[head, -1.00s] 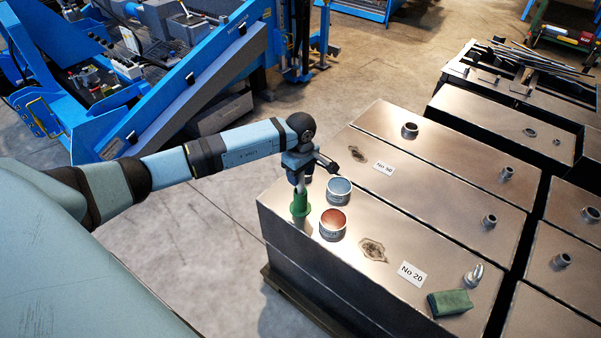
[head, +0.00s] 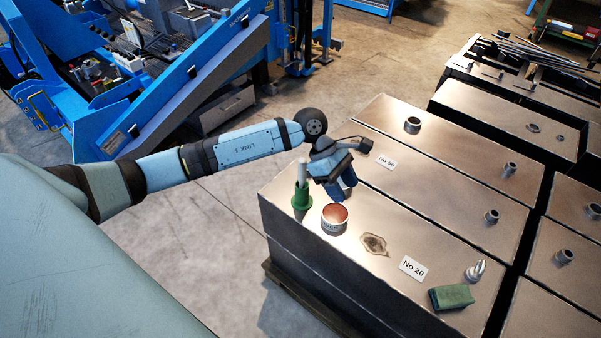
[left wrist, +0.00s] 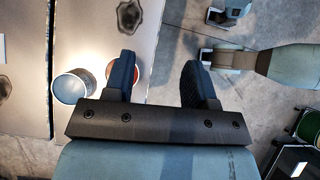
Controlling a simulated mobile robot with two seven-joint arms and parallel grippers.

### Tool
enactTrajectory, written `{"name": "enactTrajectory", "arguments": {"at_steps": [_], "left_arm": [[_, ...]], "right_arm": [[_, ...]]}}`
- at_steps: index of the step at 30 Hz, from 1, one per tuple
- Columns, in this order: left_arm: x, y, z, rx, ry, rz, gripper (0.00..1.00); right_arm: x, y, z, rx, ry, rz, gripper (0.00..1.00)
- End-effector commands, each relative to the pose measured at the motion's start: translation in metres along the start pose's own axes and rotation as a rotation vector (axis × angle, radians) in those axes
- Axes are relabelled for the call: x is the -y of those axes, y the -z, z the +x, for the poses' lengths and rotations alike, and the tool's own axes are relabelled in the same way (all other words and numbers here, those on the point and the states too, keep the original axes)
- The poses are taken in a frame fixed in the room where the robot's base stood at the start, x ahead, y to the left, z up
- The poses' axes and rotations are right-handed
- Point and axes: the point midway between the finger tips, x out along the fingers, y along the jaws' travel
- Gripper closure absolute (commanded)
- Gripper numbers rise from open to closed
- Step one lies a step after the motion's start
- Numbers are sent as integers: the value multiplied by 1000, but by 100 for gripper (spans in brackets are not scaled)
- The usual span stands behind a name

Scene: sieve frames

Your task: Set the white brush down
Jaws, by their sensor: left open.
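The white brush (head: 302,172) stands upright in the head view. Its pale handle rises out of a green holder (head: 301,198) at the near left corner of the tank top. My left gripper (head: 343,187) is just right of the brush, apart from it, with its fingers pointing down. In the left wrist view the two dark fingers (left wrist: 158,78) are spread with nothing between them. A red-topped round tin (head: 334,218) sits beside the holder and is partly hidden by a finger in the left wrist view (left wrist: 112,69). My right gripper does not show.
A blue-grey round tin (left wrist: 72,86) shows in the left wrist view; my gripper covers it in the head view. A green block (head: 451,297) and a metal fitting (head: 475,271) lie on the tank (head: 375,285). The tank's left edge drops to the floor.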

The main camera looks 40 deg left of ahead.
Motion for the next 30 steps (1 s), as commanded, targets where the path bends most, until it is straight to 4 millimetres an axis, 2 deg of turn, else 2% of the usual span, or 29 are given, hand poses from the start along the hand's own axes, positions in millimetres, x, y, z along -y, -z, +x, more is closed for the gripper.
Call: {"name": "enactTrajectory", "arguments": {"at_steps": [1, 3, 6, 8, 11, 14, 15, 17, 18, 21, 24, 27, 30], "left_arm": [[22, -30, 30, 214, 23, -121, 49], [42, -70, 47, 501, 51, -332, 49], [57, -106, 50, 881, 111, -698, 49], [61, -113, 46, 1090, 159, -948, 49], [63, -99, 42, 1402, 251, -1410, 49], [73, -58, 50, 1662, 356, -1914, 49], [81, -38, 57, 1747, 398, -2119, 49], [99, -7, 72, 1851, 461, -2421, 49], [113, 11, 83, -1758, -462, 2409, 49], [151, 46, 109, -1430, -421, 2177, 49], [182, 64, 128, -1226, -393, 2018, 49], [198, 71, 137, -1127, -378, 1939, 49], [202, 73, 139, -1101, -375, 1917, 49]], "right_arm": [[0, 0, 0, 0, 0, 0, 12], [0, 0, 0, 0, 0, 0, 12], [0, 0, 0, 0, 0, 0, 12], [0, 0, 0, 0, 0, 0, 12], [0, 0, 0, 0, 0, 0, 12], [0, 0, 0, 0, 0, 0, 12], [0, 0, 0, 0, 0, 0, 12], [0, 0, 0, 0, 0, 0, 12], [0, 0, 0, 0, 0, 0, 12], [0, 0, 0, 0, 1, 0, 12], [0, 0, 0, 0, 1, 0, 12], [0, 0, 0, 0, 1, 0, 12], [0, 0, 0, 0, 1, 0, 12]]}}
